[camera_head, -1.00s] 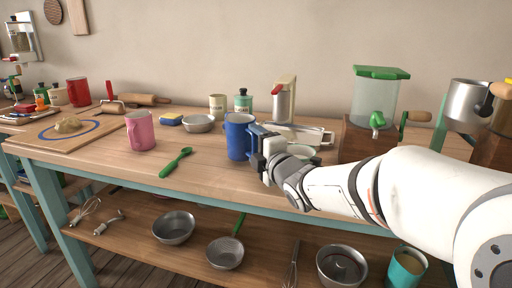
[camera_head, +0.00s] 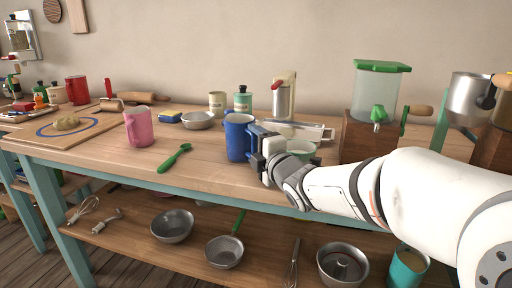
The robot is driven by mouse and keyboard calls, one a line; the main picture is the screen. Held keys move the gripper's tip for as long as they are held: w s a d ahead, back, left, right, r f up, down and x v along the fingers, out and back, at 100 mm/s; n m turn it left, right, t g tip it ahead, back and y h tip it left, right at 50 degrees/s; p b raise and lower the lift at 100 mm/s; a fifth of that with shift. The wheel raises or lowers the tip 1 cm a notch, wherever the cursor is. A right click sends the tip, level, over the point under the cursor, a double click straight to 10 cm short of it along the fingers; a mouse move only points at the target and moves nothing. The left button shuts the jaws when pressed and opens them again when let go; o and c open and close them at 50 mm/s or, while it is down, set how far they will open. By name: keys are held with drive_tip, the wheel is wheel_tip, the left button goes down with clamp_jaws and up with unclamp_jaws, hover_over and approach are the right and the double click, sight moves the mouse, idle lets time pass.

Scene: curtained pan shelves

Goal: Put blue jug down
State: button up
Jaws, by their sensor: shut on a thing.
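The blue jug (camera_head: 238,138) is upright at the middle of the wooden table (camera_head: 215,178), near its front half. Its base appears to be at the tabletop; I cannot tell whether it is touching. My gripper (camera_head: 262,143) is on the right side of the jug, shut on its handle, which the fingers partly hide. My arm reaches in from the right.
A pink jug (camera_head: 139,128) and a green spoon (camera_head: 174,158) are to the left. A pale green bowl (camera_head: 301,149) is just right of my gripper. A glass dispenser (camera_head: 377,92) stands further right.

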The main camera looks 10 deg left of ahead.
drive_tip(key=shift+f+b, duration=0.25)
drive_tip(key=shift+b, duration=0.2)
idle(0.3)
drive_tip(key=o, duration=1.6)
drive_tip(key=shift+o, duration=0.2)
drive_tip(key=shift+f, duration=0.15)
drive_tip(key=shift+f, duration=0.2)
drive_tip(key=v, duration=0.6)
drive_tip(key=shift+s+d+r+p, duration=0.25)
drive_tip(key=shift+d+p, duration=0.05)
drive_tip(key=shift+p, duration=0.1)
drive_tip(key=shift+s+d+f, duration=0.1)
drive_tip(key=shift+s+d, duration=0.2)
drive_tip(key=shift+s, duration=0.15)
drive_tip(key=shift+r, duration=0.25)
clamp_jaws()
